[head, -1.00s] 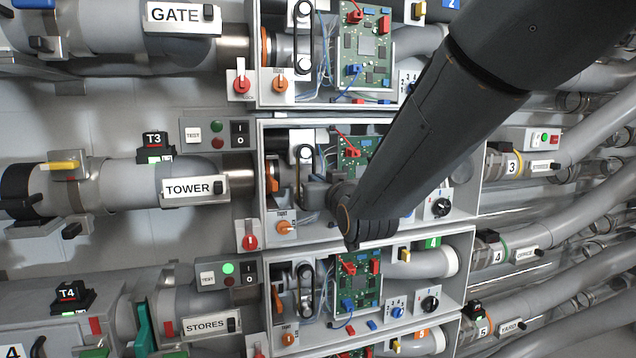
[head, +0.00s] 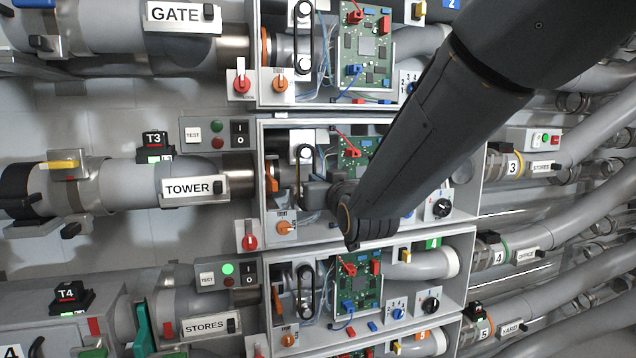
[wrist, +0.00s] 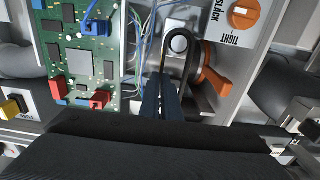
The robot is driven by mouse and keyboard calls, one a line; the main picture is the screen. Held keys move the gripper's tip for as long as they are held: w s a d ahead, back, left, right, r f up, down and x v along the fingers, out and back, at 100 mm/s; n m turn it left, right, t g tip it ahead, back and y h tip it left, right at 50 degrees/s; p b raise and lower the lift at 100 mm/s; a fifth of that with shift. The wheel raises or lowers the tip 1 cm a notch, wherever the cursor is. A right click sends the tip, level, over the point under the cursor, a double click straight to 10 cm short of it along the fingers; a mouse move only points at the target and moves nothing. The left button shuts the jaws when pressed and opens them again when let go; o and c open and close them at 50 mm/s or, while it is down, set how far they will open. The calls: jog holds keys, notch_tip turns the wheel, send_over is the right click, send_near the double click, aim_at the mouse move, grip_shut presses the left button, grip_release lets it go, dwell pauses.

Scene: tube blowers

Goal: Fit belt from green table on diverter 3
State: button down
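Diverter 3 is the open grey housing (head: 375,120) by the TOWER label (head: 187,187) and T3 tag (head: 154,141). My gripper (head: 308,192) reaches into it from the right, partly hidden by my arm. In the wrist view my gripper's dark blue fingers (wrist: 163,98) are close together on a black belt (wrist: 162,58). The belt's loop passes around a pale pulley (wrist: 178,43); whether it sits in the groove I cannot tell. The upper pulley (head: 304,152) shows in the head view; the belt's seating there is unclear. I cannot make out a green table.
The orange SLACK/TIGHT knob (wrist: 243,14) and an orange lever (wrist: 214,82) are close beside the pulley. A green circuit board (wrist: 80,55) with wires is on the other side. Similar housings lie above and below; the STORES box has a lit green lamp (head: 228,268).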

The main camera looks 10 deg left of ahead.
jog(key=shift+w+a+b, duration=0.3)
jog(key=shift+w+b, duration=0.2)
jog(key=shift+b, duration=0.35)
dwell(2.0)
jog(key=c, duration=1.9)
grip_release()
jog(key=shift+s+d, duration=0.1)
jog(key=shift+s, duration=0.05)
